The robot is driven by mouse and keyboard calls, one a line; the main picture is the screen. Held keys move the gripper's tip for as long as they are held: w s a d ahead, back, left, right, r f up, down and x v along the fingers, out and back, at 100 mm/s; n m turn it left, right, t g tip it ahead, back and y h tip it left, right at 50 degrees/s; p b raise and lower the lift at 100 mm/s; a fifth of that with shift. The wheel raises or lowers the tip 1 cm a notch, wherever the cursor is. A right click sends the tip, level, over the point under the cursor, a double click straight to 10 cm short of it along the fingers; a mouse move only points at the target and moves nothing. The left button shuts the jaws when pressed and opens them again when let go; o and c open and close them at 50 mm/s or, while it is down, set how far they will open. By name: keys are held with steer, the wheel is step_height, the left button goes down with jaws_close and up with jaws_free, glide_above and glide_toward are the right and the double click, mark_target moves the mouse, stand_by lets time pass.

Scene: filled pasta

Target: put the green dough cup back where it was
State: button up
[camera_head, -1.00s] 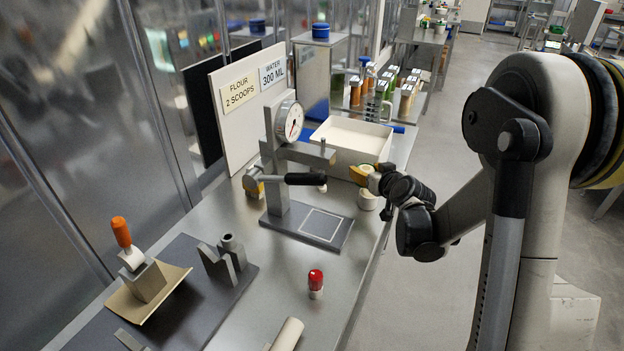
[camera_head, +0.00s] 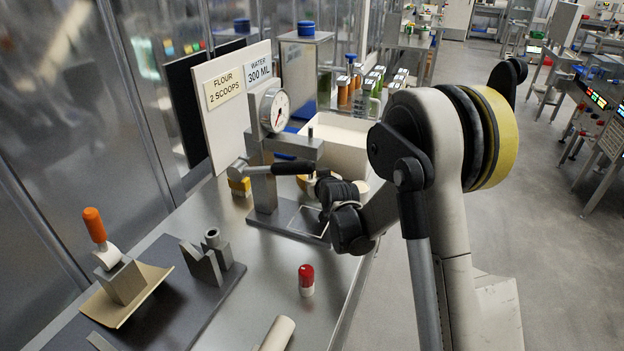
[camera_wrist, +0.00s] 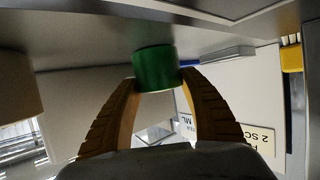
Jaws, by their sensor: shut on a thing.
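The green dough cup (camera_wrist: 155,68) is a short green cylinder between the yellow-brown fingers of my gripper (camera_wrist: 157,80) in the wrist view. The fingers are shut on its sides. In the head view my gripper (camera_head: 307,183) is beside the grey press (camera_head: 262,175), low and close to its base plate, partly hidden behind the press arm and my own wrist. The green cup cannot be made out in the head view. Whether it touches a surface cannot be told.
The press lever (camera_head: 293,168) reaches close over my gripper. A cream tray (camera_head: 345,150) stands just behind. A small pale cup (camera_head: 361,188) is to the right. A red-and-white shaker (camera_head: 306,280) stands in front. A yellow-and-dark block (camera_head: 239,187) is left of the press.

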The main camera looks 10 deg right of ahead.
steer(key=shift+f, duration=0.15)
steer(key=o, duration=1.3)
steer(key=shift+o, duration=0.2)
